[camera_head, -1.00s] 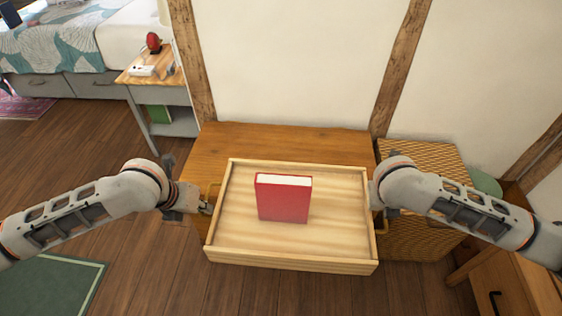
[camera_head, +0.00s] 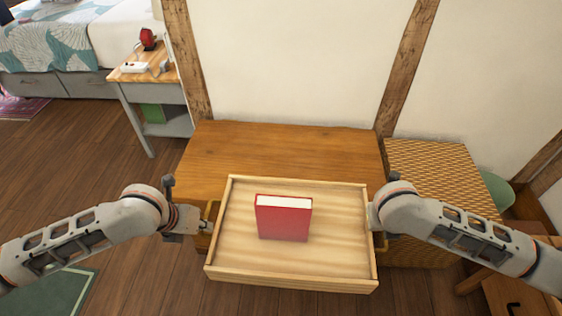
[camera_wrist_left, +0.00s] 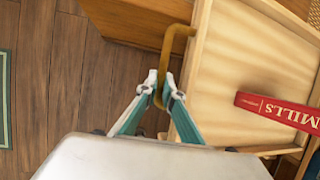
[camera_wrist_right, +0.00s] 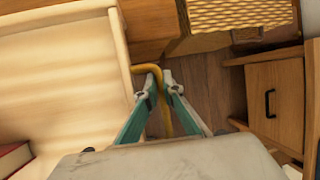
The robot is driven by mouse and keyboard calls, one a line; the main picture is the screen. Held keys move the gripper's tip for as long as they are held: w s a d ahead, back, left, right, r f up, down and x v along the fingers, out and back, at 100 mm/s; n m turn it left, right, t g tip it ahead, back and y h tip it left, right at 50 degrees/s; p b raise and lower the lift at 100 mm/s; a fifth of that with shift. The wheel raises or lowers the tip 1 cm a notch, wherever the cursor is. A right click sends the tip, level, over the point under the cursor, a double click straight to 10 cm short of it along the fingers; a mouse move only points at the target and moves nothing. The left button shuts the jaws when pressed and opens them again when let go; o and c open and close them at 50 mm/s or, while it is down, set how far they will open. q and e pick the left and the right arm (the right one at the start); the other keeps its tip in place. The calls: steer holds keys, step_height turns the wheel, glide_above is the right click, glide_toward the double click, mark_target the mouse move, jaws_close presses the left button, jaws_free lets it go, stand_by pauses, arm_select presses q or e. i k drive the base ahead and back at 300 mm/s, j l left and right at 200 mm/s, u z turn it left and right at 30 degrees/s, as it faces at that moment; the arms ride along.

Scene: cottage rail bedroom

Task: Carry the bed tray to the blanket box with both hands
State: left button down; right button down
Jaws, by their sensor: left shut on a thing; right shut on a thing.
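The bed tray (camera_head: 335,225) is pale wood with low walls and a brass-coloured handle at each end. A red book (camera_head: 284,218) stands on it. My left gripper (camera_head: 207,222) is shut on the tray's left handle, which shows between the fingertips in the left wrist view (camera_wrist_left: 163,88). My right gripper (camera_wrist_right: 158,86) is shut on the right handle; in the head view its fingers are mostly hidden by the arm. The blanket box (camera_head: 285,148) is a brown wooden chest against the wall. The tray is held level in front of it and overlaps its front part in the head view.
A woven wicker chest (camera_head: 435,170) stands right of the blanket box. A bedside table (camera_head: 150,90) with small items and a bed (camera_head: 60,45) are at the back left. A wooden drawer unit (camera_wrist_right: 275,100) is at right. The box's visible top is bare.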

mark_target(287, 167)
steer(key=i, duration=1)
